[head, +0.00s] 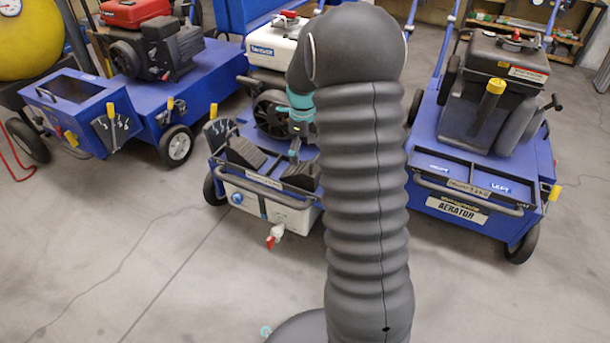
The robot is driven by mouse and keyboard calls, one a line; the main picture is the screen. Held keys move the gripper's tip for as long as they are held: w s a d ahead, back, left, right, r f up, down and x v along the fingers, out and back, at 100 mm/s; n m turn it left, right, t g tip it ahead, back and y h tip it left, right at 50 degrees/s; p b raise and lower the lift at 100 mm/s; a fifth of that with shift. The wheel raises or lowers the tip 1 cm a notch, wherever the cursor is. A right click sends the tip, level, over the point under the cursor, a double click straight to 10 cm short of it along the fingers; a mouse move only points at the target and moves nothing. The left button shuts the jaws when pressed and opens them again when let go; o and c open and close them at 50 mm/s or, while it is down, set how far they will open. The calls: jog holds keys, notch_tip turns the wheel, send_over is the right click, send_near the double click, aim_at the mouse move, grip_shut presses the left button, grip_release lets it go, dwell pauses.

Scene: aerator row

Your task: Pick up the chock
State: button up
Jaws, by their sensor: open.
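Two black ribbed wedge shapes that look like chocks sit in the front tray of the middle blue machine. The left chock (245,152) shows clearly; the right chock (302,174) is partly cut off by my arm. My gripper (294,157), dark with teal parts, points down just above and behind the right chock. It is open and small in view, and I see nothing between its fingers. I cannot tell whether it touches the chock. My grey ribbed arm hides the right part of the middle machine.
A white tank with a red-handled tap (274,236) hangs at the middle machine's front. A blue aerator (480,205) stands on the right and another blue machine (140,115) on the left. A yellow tank (30,40) is at the far left. The concrete floor in front is clear.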

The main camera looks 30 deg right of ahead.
aim_at(304, 166)
jog(key=f, duration=0.2)
jog(key=f+b, duration=0.1)
jog(key=f, duration=0.2)
jog(key=shift+w+d, duration=0.15)
jog(key=shift+w, duration=0.05)
jog(key=shift+r, duration=0.1)
jog(key=c, duration=1.9)
jog(key=shift+o, duration=0.2)
jog(key=shift+r, duration=0.1)
notch_tip(304, 166, up, 5)
jog(key=shift+d+f+p, duration=0.1)
jog(key=shift+f+p, duration=0.1)
jog(key=shift+p, duration=0.4)
jog(key=s+d+r+p, duration=0.1)
jog(key=s+d+r, duration=0.5)
jog(key=d, duration=0.4)
jog(key=shift+r, duration=0.15)
